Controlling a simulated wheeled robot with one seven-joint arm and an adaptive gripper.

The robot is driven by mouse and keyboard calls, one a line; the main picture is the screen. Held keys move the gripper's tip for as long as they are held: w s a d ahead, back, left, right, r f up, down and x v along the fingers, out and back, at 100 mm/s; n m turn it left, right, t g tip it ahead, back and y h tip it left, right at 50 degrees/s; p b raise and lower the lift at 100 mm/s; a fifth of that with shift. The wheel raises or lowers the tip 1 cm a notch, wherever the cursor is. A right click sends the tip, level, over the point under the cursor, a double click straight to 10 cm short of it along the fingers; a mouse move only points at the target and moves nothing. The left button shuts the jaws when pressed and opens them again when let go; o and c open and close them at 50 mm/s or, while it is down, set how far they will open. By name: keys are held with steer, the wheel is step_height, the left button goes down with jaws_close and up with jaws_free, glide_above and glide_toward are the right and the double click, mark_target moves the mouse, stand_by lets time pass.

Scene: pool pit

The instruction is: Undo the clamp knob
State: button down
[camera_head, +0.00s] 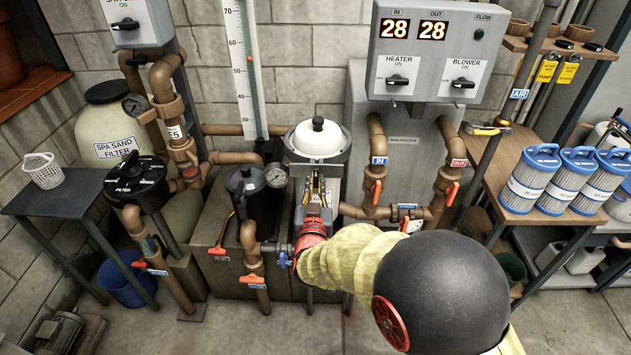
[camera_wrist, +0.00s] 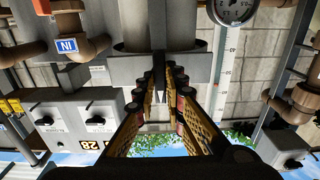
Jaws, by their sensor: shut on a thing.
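My gripper (camera_head: 318,182) is in front of the steel vessel (camera_head: 319,168) with the white domed top (camera_head: 318,136). Its fingers point at the vessel's front side, just below the rim. In the wrist view, which is upside down, the two gripper fingers (camera_wrist: 170,72) come together against a grey upright part of the vessel. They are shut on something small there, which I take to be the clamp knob. The fingers hide the knob in both views, so its shape and how far it is turned cannot be told.
A black pump pot (camera_head: 252,203) with a gauge stands close left of my gripper. Brown pipes with an orange valve handle (camera_head: 376,192) are at right. The heater panel (camera_head: 435,50) hangs above. Blue-capped cartridges (camera_head: 533,180) stand on the right bench.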

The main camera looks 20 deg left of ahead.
stand_by(0.4)
steer(key=shift+r+n+p, duration=0.1)
steer(key=shift+n+p, duration=0.8)
steer(key=shift+n, duration=0.1)
steer(key=n+p, duration=0.3)
steer(key=n, duration=0.2)
steer(key=n+p, duration=0.3)
steer(key=n, duration=0.4)
steer(key=shift+p, duration=0.35)
steer(key=n+p, duration=0.2)
steer(key=n, duration=0.1)
steer(key=shift+n, duration=0.4)
steer(key=n+p, duration=0.2)
steer(key=n, duration=0.1)
steer(key=shift+n, duration=0.4)
steer(key=n+p, duration=0.2)
steer(key=n, duration=0.3)
steer(key=shift+f+n+p, duration=0.2)
steer(key=shift+n+p, duration=0.25)
steer(key=shift+n, duration=0.65)
